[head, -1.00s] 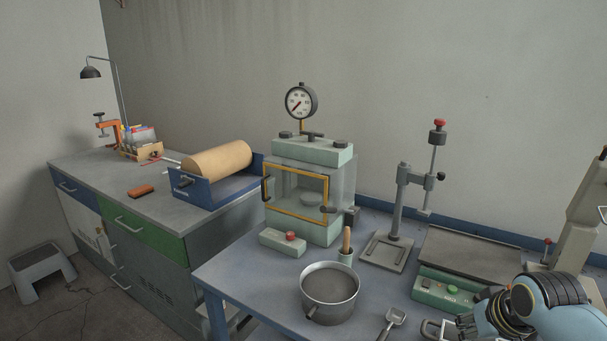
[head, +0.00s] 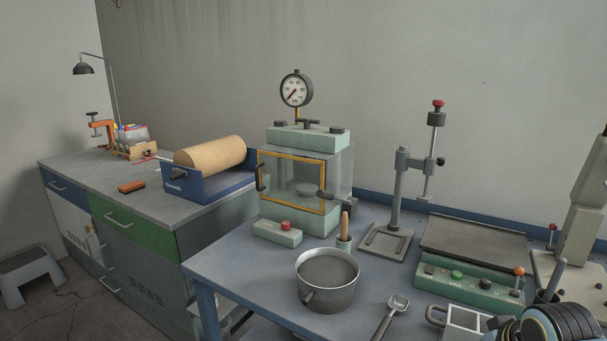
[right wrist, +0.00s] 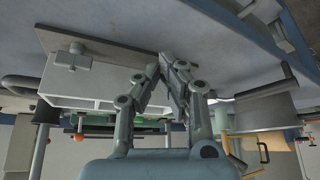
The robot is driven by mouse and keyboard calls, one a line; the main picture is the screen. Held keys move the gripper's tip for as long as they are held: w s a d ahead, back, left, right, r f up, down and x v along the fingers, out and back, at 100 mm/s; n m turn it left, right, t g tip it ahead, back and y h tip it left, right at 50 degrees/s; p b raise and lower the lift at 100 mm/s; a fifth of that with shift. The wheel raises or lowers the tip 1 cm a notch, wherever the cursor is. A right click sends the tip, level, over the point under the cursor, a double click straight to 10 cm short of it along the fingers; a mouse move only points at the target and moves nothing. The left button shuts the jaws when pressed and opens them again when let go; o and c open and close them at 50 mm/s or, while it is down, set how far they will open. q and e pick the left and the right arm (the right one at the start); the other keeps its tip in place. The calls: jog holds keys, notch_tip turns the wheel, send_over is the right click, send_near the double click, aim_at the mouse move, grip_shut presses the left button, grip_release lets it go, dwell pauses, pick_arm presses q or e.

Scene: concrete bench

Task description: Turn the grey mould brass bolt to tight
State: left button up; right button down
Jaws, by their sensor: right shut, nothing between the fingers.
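My right gripper (right wrist: 168,62) shows in the right wrist view with its fingertips together and nothing between them. A pale grey block (right wrist: 85,85) with a grey knob-like fitting (right wrist: 72,58) lies left of the fingers. I cannot tell whether this is the mould, and no brass colour shows on the fitting. In the head view a pale rectangular frame (head: 465,317) stands at the bench's front edge, partly cut off; I cannot tell whether it is the same thing. My left gripper is in neither view.
On the blue bench (head: 240,262) stand a pan (head: 327,292), a scoop (head: 392,316), a glass-fronted chamber (head: 305,185) with a gauge, a post stand (head: 396,200) and a green control box (head: 470,284). A grey cabinet top (head: 95,175) adjoins on the left.

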jog(key=shift+w+a+f, duration=0.1)
jog(key=shift+w+a, duration=0.2)
jog(key=shift+w, duration=0.2)
dwell(1.2)
jog(key=shift+p, duration=0.35)
jog(key=shift+a+p, duration=0.5)
jog(key=shift+p, duration=0.9)
jog(key=shift+a+p, duration=0.25)
jog(key=shift+p, duration=0.3)
jog(key=shift+a, duration=0.1)
jog(key=shift+s+a+p, duration=0.1)
jog(key=shift+s+p, duration=0.2)
jog(key=shift+p, duration=0.4)
notch_tip(320, 180, up, 6)
jog(key=p, duration=0.6)
jog(key=shift+p, duration=0.3)
